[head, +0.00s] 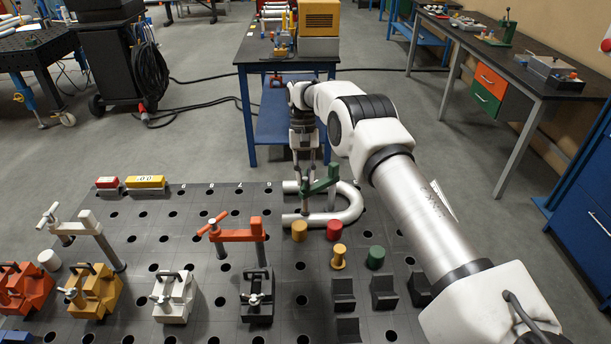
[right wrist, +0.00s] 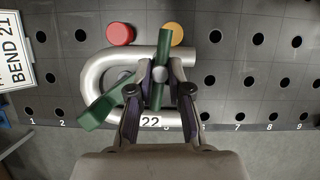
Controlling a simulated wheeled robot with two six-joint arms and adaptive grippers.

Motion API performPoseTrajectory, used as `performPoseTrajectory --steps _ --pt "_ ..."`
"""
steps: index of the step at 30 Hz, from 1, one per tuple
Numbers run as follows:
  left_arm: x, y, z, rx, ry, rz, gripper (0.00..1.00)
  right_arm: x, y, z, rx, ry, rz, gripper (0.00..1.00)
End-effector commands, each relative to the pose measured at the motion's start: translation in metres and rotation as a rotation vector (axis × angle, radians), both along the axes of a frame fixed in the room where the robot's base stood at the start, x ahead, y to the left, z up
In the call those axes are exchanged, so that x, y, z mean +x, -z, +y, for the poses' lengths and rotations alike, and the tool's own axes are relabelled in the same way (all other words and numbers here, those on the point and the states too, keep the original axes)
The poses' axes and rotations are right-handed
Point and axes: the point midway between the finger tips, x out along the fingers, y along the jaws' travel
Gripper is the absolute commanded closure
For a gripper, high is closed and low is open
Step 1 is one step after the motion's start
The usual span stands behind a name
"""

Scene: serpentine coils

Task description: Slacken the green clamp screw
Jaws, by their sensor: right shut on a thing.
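The green clamp (head: 321,186) stands over the silver U-shaped pipe (head: 350,205) at the back edge of the perforated table. In the right wrist view its green arm (right wrist: 98,112) runs to the lower left across the pipe (right wrist: 97,75). My right gripper (head: 305,172) reaches down from above onto the clamp's screw. In the right wrist view, the gripper (right wrist: 160,75) has its fingers on either side of the green clamp screw's bar handle (right wrist: 158,98), shut on it. The screw's lower end is hidden. My left gripper is not in view.
An orange clamp (head: 236,235) and a white clamp (head: 88,225) stand to the left. Red (head: 334,230), yellow and green cylinders stand just in front of the pipe. Black blocks (head: 343,294) lie nearer. A "BEND 21" sign (right wrist: 15,50) shows in the right wrist view.

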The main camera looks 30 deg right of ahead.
Motion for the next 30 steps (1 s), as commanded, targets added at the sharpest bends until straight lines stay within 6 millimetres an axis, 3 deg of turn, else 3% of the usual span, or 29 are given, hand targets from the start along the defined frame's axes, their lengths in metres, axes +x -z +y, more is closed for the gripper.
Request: performPoseTrajectory --steps 20,21,22,30 --pt "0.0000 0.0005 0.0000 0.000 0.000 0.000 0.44 0.0016 -0.0021 -0.0003 -0.002 -0.066 -0.007 1.00" --pt "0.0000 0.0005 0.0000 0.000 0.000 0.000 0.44 0.0015 -0.0021 -0.0002 -0.001 -0.066 -0.006 0.68" --pt "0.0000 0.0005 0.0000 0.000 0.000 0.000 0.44 0.0015 -0.0020 -0.0002 -0.001 -0.066 -0.006 0.57" --pt "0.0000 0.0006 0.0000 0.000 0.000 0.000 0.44 0.0007 -0.0010 0.0000 -0.001 -0.066 -0.003 0.55"
